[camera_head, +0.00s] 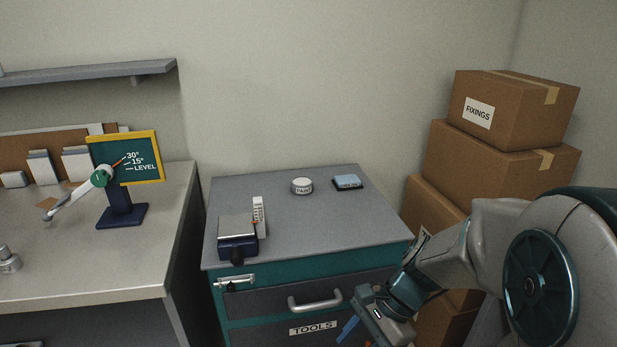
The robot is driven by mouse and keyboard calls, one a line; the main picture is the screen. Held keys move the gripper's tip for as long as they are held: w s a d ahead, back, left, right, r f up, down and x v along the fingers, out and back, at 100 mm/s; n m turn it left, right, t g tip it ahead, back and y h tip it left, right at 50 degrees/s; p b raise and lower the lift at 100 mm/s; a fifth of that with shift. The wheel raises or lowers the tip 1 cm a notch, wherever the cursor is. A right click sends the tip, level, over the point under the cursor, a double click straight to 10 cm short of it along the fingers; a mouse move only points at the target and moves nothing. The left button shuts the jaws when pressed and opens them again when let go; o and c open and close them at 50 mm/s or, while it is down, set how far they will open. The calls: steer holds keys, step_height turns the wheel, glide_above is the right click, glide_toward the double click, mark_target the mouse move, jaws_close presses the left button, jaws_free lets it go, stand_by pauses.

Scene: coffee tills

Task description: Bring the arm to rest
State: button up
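My arm comes in from the right side of the view and bends down to the left. My gripper (358,335) is at the bottom edge, in front of the tool cabinet's (385,232) drawers and below its top. A blue finger part shows, with a small orange bit beside it. The fingertips are partly cut off by the picture's lower edge, so I cannot tell whether they are open or shut, or whether anything is between them.
On the cabinet top are a vise-like block (237,228), a white ruled piece (259,216), a round tin (302,186) and a blue pad (347,182). Cardboard boxes (510,110) stack behind my arm. A workbench (150,265) with an angle sign (140,150) stands left.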

steer(key=s+d+r+n+t+h+p, duration=0.2)
steer(key=d+r+n+h+p, duration=0.1)
steer(key=r+n, duration=0.3)
steer(key=s+d+r+n+t+h+p, duration=0.1)
steer(key=d+r+n+t+h+p, duration=0.1)
steer(key=r+n+p, duration=0.4)
step_height(320, 180, up, 5)
steer(key=shift+s+d+r+t+h, duration=0.15)
steer(key=shift+s+d+t+h, duration=0.2)
steer(key=shift+d+h, duration=0.35)
